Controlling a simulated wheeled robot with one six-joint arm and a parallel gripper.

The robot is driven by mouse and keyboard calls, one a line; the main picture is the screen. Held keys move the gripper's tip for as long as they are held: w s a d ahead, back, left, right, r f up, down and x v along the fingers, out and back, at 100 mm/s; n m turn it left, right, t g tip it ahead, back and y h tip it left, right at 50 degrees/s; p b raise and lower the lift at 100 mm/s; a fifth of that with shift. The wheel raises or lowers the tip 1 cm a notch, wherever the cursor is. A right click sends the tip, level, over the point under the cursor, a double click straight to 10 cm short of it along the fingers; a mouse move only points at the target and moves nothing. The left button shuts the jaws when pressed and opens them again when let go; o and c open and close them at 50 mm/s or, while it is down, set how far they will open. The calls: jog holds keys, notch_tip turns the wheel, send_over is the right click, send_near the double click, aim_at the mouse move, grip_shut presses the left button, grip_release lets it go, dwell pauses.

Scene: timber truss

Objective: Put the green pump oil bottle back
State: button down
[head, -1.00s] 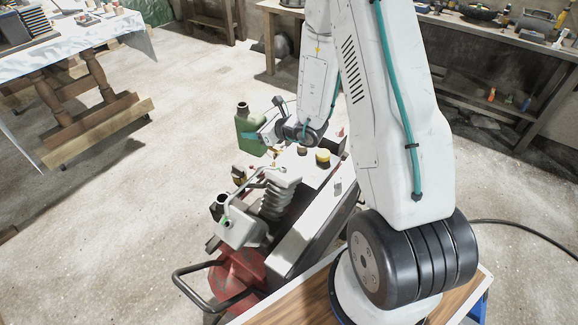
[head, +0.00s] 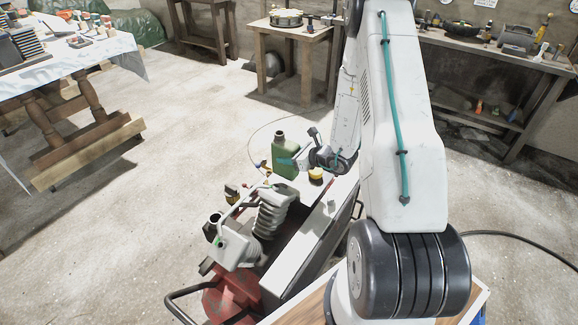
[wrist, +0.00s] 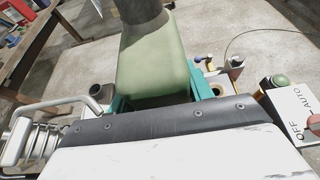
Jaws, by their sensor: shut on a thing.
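The green pump oil bottle (head: 286,157) is held upright at my gripper (head: 292,160), above the far end of the pump cart in the head view. It has a dark neck at its top. In the wrist view the green bottle (wrist: 152,58) stands between the teal fingertips of my gripper (wrist: 152,97), which are shut on it. The bottle's lower part is hidden there by the gripper body. Whether its base touches anything below cannot be told.
A pump with a ribbed grey body (head: 271,212) and a red part (head: 232,296) stands on the cart. A yellow-topped item (head: 316,174) sits near the gripper. Wooden tables stand at the back, with a workbench (head: 500,60) at the right.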

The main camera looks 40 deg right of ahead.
jog(key=shift+f, duration=2.1)
jog(key=shift+f, duration=0.1)
jog(key=c, duration=0.6)
grip_release()
